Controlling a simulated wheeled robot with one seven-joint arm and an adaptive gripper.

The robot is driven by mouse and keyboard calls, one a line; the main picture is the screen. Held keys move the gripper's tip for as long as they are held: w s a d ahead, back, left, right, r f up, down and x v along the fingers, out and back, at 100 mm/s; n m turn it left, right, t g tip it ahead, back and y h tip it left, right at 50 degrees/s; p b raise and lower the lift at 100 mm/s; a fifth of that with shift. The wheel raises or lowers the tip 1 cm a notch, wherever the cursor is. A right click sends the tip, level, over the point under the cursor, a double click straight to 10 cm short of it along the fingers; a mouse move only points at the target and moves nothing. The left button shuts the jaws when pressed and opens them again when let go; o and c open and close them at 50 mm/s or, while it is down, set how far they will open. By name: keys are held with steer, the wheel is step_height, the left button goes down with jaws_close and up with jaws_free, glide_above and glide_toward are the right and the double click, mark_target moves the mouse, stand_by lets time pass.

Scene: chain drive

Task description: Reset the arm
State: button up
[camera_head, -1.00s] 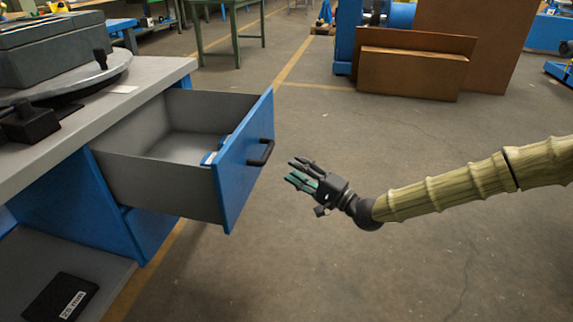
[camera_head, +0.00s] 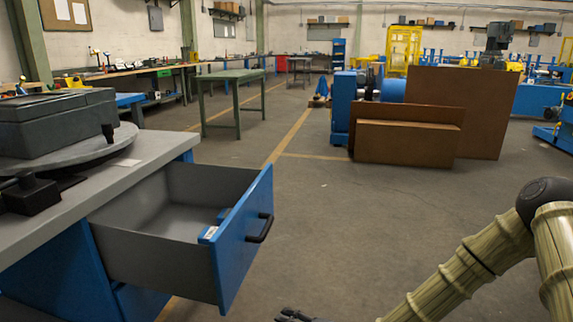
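My arm (camera_head: 470,262) is bent at the lower right, its elbow raised and its forearm sloping down to the left. My gripper (camera_head: 292,315) shows only as a small dark part at the bottom edge. Its fingers are mostly cut off, so I cannot tell whether it is open or shut. The blue-fronted drawer (camera_head: 243,240) stands pulled out of the workbench at the left. Its black handle (camera_head: 262,229) is clear of my gripper. A small blue and white item (camera_head: 209,233) lies inside the drawer near its front.
The grey workbench top (camera_head: 100,185) carries a dark grey case (camera_head: 60,125) on a round plate. Brown panels (camera_head: 408,143) stand on the floor ahead. A green table (camera_head: 230,78) is further back. The floor between the drawer and the panels is clear.

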steer(key=s+d+f+n+g+h, duration=0.1)
steer(key=s+d+f+g+h, duration=0.15)
steer(key=s+f, duration=0.6)
steer(key=s+d+f+n+g+h, duration=0.2)
steer(key=s+d+f+h, duration=0.1)
steer(key=s+f, duration=0.55)
steer(key=s+d+f+n+g+h, duration=0.2)
steer(key=s+d+h, duration=0.1)
steer(key=s+d, duration=0.55)
steer(key=s+d+f+n+g+h, duration=0.2)
steer(key=s+d+g+h, duration=0.1)
steer(key=s+d, duration=0.55)
step_height(320, 180, up, 35)
steer(key=s+p, duration=0.1)
steer(key=p, duration=3.4)
steer(key=shift+s+a+r, duration=0.15)
steer(key=shift+a, duration=0.3)
steer(key=shift+a+t, duration=0.1)
steer(key=shift+t, duration=0.15)
